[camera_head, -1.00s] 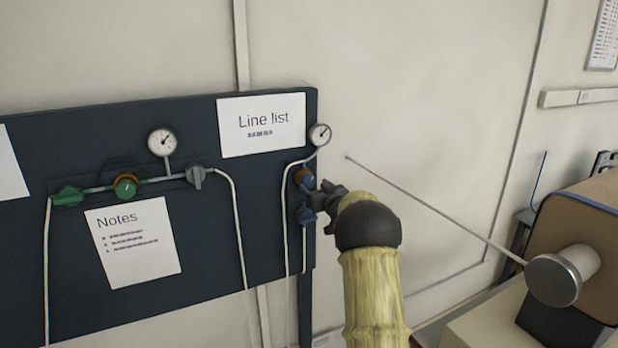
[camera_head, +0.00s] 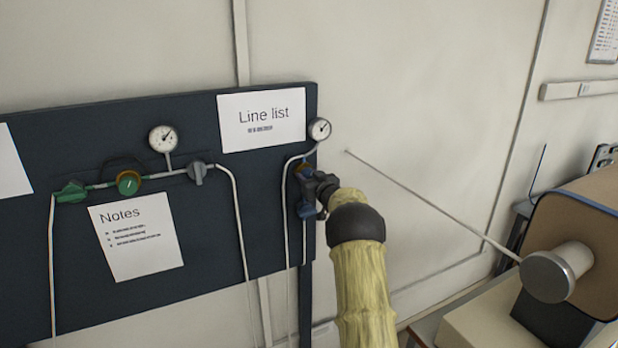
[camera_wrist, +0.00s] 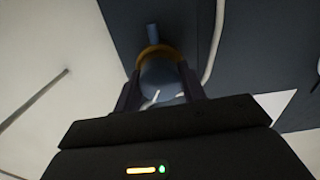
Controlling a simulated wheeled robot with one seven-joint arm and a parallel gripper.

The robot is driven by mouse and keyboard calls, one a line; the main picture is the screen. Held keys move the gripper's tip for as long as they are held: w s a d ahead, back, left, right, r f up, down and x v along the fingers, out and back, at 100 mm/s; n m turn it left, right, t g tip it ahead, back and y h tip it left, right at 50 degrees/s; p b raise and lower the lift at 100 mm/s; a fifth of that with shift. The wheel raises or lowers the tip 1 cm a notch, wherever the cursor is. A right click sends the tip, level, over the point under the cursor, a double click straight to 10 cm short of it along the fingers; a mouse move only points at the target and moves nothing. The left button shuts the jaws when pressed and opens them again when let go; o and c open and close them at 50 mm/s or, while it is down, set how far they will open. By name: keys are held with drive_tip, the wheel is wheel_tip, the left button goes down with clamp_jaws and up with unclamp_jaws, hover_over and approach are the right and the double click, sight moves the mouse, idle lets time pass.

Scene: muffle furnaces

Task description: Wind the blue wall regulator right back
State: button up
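The blue regulator knob (camera_wrist: 160,78) sits between the two fingers of my gripper (camera_wrist: 161,90) in the wrist view. It has a white pointer mark and a brass-coloured ring behind it. The fingers lie close along both sides of the knob; whether they press on it is unclear. In the head view my gripper (camera_head: 318,190) is at the blue regulator and hides most of it. The small round gauge (camera_head: 320,129) above belongs to the same line; its needle is too small to read surely.
A blue valve handle (camera_head: 307,210) is just below my gripper. A thin rod (camera_head: 430,204) stands out at right.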

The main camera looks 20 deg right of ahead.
drive_tip(key=shift+f+n+b, duration=0.1)
drive_tip(key=shift+n+b, duration=0.2)
drive_tip(key=shift+b, duration=0.15)
drive_tip(key=n+b, duration=0.3)
drive_tip(key=shift+f, duration=0.1)
drive_tip(key=n+b, duration=0.2)
drive_tip(key=b, duration=0.1)
drive_tip(key=shift+n, duration=0.4)
drive_tip(key=n+b, duration=0.2)
drive_tip(key=n, duration=0.1)
drive_tip(key=shift+n, duration=0.3)
drive_tip(key=n+b, duration=0.3)
drive_tip(key=shift+n, duration=0.4)
drive_tip(key=n+b, duration=0.3)
drive_tip(key=n, duration=0.2)
drive_tip(key=n+b, duration=0.3)
drive_tip(key=n, duration=0.2)
drive_tip(key=shift+n, duration=0.3)
